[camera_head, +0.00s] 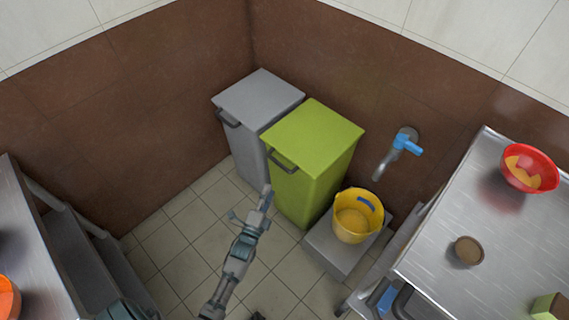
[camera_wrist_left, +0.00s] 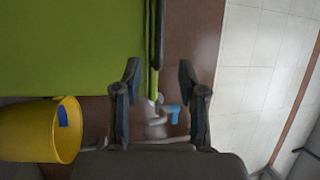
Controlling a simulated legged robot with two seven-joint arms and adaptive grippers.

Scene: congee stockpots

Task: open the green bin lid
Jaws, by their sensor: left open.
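The green bin (camera_head: 302,196) stands against the back corner with its green lid (camera_head: 314,138) lying flat and closed. A dark handle (camera_head: 281,162) sits at the lid's front left edge. My left gripper (camera_head: 250,203) is open and empty, in front of the bin and apart from the lid. In the left wrist view, the two fingers (camera_wrist_left: 159,78) are spread, with the green bin wall (camera_wrist_left: 70,50) on the left and a thin green edge showing between them. My right gripper is not seen.
A grey bin (camera_head: 258,97) stands close on the green bin's left. A yellow bucket (camera_head: 352,226) sits on a low grey block to the right, below a blue-handled tap (camera_head: 407,144). Steel tables (camera_head: 490,240) stand right and left. Tiled floor (camera_head: 180,240) is free at front left.

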